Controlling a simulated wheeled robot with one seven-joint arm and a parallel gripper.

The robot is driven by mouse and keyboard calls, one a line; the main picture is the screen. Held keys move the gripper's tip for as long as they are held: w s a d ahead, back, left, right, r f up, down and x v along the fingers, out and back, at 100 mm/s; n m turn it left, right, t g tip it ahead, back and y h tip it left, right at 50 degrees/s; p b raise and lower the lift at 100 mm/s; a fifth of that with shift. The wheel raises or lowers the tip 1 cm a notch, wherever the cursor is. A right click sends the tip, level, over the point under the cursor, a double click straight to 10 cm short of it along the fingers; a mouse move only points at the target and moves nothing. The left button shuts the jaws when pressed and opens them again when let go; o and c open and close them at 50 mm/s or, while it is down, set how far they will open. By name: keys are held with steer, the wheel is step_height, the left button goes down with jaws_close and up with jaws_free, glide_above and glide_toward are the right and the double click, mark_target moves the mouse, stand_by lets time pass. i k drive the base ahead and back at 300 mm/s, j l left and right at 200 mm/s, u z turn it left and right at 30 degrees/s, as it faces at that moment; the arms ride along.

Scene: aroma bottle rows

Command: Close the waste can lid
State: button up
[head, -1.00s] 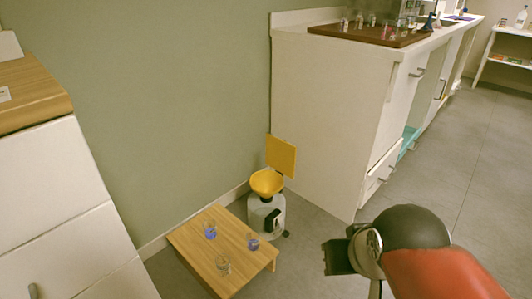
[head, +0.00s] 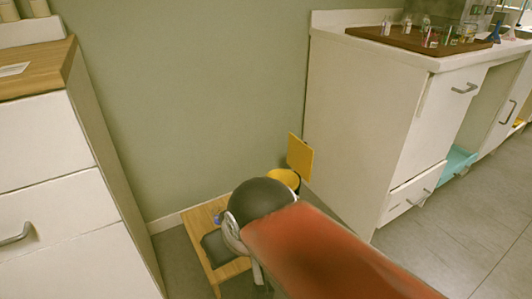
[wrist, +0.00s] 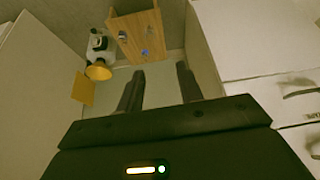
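The waste can is a white can (wrist: 99,46) with a yellow funnel top (head: 284,178) and a square yellow lid (head: 300,157) that stands up, open. In the head view my arm hides most of the can's body. In the wrist view the funnel (wrist: 98,70) and lid (wrist: 83,89) are left of my fingers. My gripper (wrist: 158,85) is open and empty, with its two fingers spread apart. It is apart from the lid; its fingertips do not show in the head view.
White drawers (head: 52,180) stand at the left, a white counter (head: 365,125) at the right with an open lower drawer (head: 408,194). Grey floor is free at the right.

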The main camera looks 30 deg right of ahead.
mark_target(300, 155)
steer(key=l+u, duration=0.15)
steer(key=l, duration=0.3)
steer(key=l+u, duration=0.1)
steer(key=l, duration=0.35)
steer(key=k+l+u, duration=0.15)
steer(key=l, duration=0.3)
steer(key=l+u, duration=0.1)
steer(key=l, duration=0.35)
steer(key=k+l+u, duration=0.15)
steer(key=l, duration=0.3)
steer(key=k+l+u, duration=0.1)
steer(key=l, duration=0.3)
steer(key=k+l+u, duration=0.15)
steer(key=l, duration=0.3)
steer(key=k+l, duration=0.15)
steer(key=l, duration=0.2)
steer(key=k+l, duration=0.1)
steer(key=l, duration=0.25)
steer(key=k+l, duration=0.15)
steer(key=l, duration=0.2)
steer(key=i+j+u, duration=0.25)
steer(key=i+j, duration=0.45)
steer(key=i, duration=0.1)
